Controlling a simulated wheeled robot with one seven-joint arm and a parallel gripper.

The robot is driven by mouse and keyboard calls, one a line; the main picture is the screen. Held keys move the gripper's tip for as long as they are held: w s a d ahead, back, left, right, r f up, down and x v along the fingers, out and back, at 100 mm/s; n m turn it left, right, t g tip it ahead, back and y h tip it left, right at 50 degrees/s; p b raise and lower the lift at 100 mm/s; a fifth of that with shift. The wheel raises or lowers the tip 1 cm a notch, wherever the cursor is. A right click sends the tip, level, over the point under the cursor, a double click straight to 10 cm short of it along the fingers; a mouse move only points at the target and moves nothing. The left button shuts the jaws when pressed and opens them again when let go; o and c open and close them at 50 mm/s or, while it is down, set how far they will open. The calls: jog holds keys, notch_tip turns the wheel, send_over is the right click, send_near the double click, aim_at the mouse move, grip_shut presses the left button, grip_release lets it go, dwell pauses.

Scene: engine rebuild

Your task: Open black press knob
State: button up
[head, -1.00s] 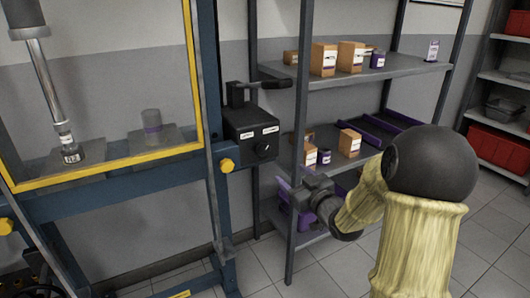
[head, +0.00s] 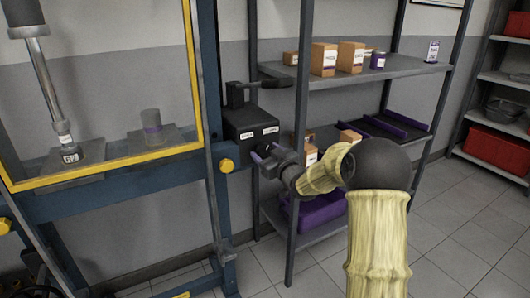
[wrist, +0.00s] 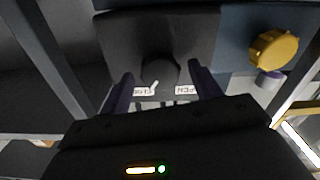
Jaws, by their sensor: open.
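The black press knob (wrist: 160,73) is round, with a small white pointer mark, on the face of the black control box (head: 240,124) fixed to the blue press frame. In the wrist view the pointer is toward the label at the left, which seems to read CLOSE; the label at the right seems to read OPEN. My gripper (wrist: 161,88) is open, its two dark purple fingers on either side of the knob. I cannot tell whether they touch it. In the head view my gripper (head: 262,153) hides the knob.
The grey shelf (head: 385,67) with boxes stands close right of my gripper. The yellow-edged press guard (head: 110,165) is to the left.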

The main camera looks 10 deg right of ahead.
jog(key=shift+w+a, duration=0.2)
jog(key=shift+w, duration=0.5)
jog(key=c, duration=1)
jog(key=shift+o, duration=0.2)
